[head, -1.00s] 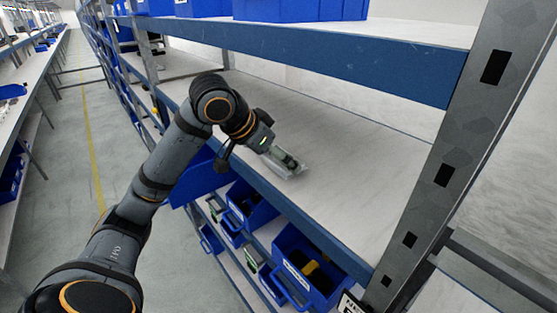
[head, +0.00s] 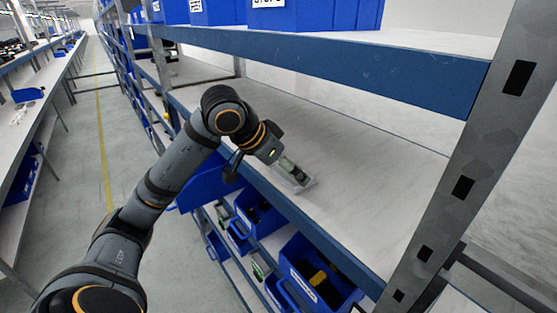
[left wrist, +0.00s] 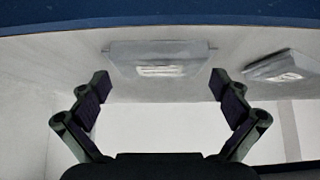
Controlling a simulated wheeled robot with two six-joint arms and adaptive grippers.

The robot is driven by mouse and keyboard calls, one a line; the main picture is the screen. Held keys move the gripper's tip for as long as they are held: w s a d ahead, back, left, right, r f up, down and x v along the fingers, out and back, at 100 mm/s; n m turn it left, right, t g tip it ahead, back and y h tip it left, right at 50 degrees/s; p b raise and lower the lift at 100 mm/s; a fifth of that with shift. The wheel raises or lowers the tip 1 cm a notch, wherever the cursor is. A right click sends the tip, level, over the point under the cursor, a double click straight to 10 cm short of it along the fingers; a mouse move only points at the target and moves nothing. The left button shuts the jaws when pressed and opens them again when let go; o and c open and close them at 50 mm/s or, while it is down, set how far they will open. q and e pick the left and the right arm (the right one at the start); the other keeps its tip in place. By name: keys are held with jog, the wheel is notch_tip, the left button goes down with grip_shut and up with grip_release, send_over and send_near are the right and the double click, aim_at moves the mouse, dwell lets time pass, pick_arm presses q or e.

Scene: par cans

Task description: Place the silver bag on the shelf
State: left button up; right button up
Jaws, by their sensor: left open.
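A silver bag (left wrist: 160,62) with a pale label lies on the pale shelf (left wrist: 30,75) in the left wrist view, just beyond and between my fingertips. A second silver bag (left wrist: 284,66) lies to its right, tilted in the picture. My left gripper (left wrist: 160,84) is open, with nothing visible between its fingers. In the head view my left gripper (head: 292,171) is low over the front part of the shelf (head: 370,190), and a shiny bag (head: 307,184) shows at its tips, partly hidden. My right gripper is not in view.
A blue beam (head: 320,235) edges the shelf, with blue bins (head: 315,275) below it. An upper shelf beam (head: 350,68) runs above, and a grey upright (head: 465,185) stands at right.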

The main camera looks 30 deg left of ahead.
pick_arm(q)
jog(key=b+v, duration=0.2)
jog(key=v, duration=0.9)
jog(key=shift+s+r, duration=0.2)
jog(key=shift+a, duration=0.1)
